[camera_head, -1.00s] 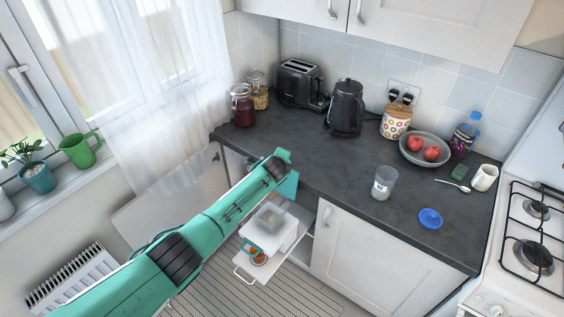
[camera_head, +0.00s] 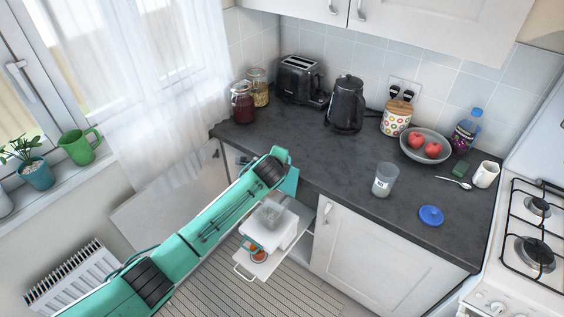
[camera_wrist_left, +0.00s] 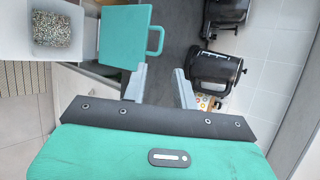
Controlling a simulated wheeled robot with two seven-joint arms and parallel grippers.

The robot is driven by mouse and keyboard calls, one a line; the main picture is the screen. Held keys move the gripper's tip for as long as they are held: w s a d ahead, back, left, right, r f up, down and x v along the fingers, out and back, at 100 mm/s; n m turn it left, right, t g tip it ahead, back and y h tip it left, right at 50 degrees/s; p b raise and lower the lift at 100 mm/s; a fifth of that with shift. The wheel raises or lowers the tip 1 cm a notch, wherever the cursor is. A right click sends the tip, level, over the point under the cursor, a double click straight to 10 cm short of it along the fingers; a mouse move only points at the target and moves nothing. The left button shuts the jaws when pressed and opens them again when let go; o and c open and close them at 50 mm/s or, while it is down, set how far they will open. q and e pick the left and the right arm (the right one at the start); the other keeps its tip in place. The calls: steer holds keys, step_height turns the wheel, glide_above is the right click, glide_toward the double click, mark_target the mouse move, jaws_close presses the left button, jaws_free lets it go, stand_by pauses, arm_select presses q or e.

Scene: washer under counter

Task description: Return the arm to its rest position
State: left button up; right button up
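My left arm comes in from the lower left in the head view, and its wrist is above the open space beside the counter (camera_head: 340,165). The gripper fingers are hidden there. In the left wrist view my left gripper (camera_wrist_left: 160,74) has its two grey fingers apart with nothing between them. Beyond them is a teal panel with a loop handle (camera_wrist_left: 130,38); I cannot tell what it belongs to. My right gripper is in neither view.
A glass jar (camera_head: 384,179), a blue lid (camera_head: 431,215), a kettle (camera_head: 345,104) and a toaster (camera_head: 300,80) stand on the counter. Floor shows around the striped rug (camera_head: 280,297).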

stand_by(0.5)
arm_select(q)
steer(key=s+a+f+n+g+b, duration=0.15)
steer(key=s+a+f+n, duration=0.45)
steer(key=f, duration=0.8)
steer(key=s+a+f+n+g+b, duration=0.15)
steer(key=s+a+f, duration=0.25)
steer(key=s+f, duration=0.7)
steer(key=s+a+f+n+g+b, duration=0.1)
steer(key=s+a+f+n+g, duration=0.25)
steer(key=f, duration=1.25)
steer(key=s+a+f+n+y+b, duration=0.15)
steer(key=s+a+f, duration=0.25)
steer(key=s+f, duration=0.5)
steer(key=s+a+f+n+b, duration=0.1)
steer(key=s+a+f+n, duration=0.3)
steer(key=s, duration=0.8)
steer(key=s+a+f+n+g, duration=0.1)
steer(key=s+a+f+n, duration=0.1)
steer(key=s, duration=1.1)
steer(key=s+a+f+n+g+b, duration=0.1)
steer(key=s+a+f, duration=0.3)
steer(key=s, duration=0.9)
step_height(320, 180, down, 3)
steer(key=shift+s+a+n+g, duration=0.3)
steer(key=shift+n+g, duration=0.25)
steer(key=shift+n, duration=0.3)
steer(key=shift+w, duration=0.1)
steer(key=shift+d+r, duration=0.15)
steer(key=shift+d, duration=0.3)
